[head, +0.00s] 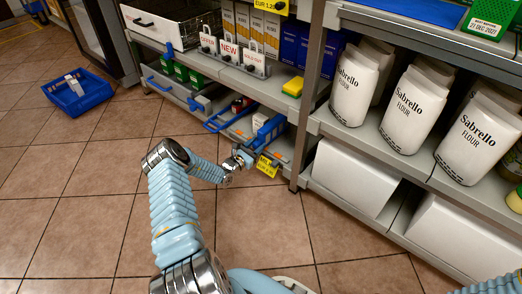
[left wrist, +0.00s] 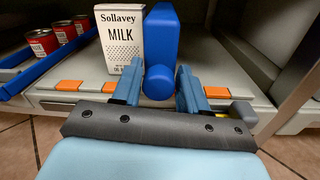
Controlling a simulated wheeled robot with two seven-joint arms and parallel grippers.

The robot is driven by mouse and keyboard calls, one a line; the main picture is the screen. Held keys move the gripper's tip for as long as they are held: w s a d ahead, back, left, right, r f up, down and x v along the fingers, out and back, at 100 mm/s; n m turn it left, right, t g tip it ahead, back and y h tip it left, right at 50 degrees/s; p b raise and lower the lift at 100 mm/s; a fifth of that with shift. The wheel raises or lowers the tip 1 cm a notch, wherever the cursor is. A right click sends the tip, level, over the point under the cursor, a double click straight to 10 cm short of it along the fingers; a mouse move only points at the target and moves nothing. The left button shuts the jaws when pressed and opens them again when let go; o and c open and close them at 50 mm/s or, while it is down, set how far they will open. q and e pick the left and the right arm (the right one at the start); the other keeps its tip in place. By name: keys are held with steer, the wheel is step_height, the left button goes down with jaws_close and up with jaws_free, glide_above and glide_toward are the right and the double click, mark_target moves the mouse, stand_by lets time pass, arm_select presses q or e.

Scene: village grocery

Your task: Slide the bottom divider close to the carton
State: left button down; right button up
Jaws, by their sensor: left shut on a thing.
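The blue bottom divider (left wrist: 162,40) stands upright on the low shelf, with its round front knob between the fingers of my left gripper (left wrist: 160,76). The gripper is shut on it. The white Sollavey milk carton (left wrist: 120,38) stands upright just left of the divider; only a very thin gap or contact shows, and I cannot tell which. In the head view the carton (head: 259,122) and the divider (head: 270,127) show small on the bottom shelf, and my left gripper (head: 240,158) reaches the shelf's front edge. My right gripper is not in view.
Red cans (left wrist: 43,42) stand in a row behind a blue rail (left wrist: 50,68) left of the carton. A grey upright post (head: 305,130) stands to the right. A blue basket (head: 78,92) lies on the floor.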

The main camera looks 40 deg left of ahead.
arm_select(q)
steer(key=c, duration=0.8)
jaws_free()
steer(key=s+p, duration=0.1)
steer(key=s, duration=0.3)
steer(key=s+p, duration=0.1)
steer(key=s, duration=0.9)
steer(key=shift+a+p, duration=0.25)
steer(key=shift+p, duration=0.15)
steer(key=shift+w, duration=0.1)
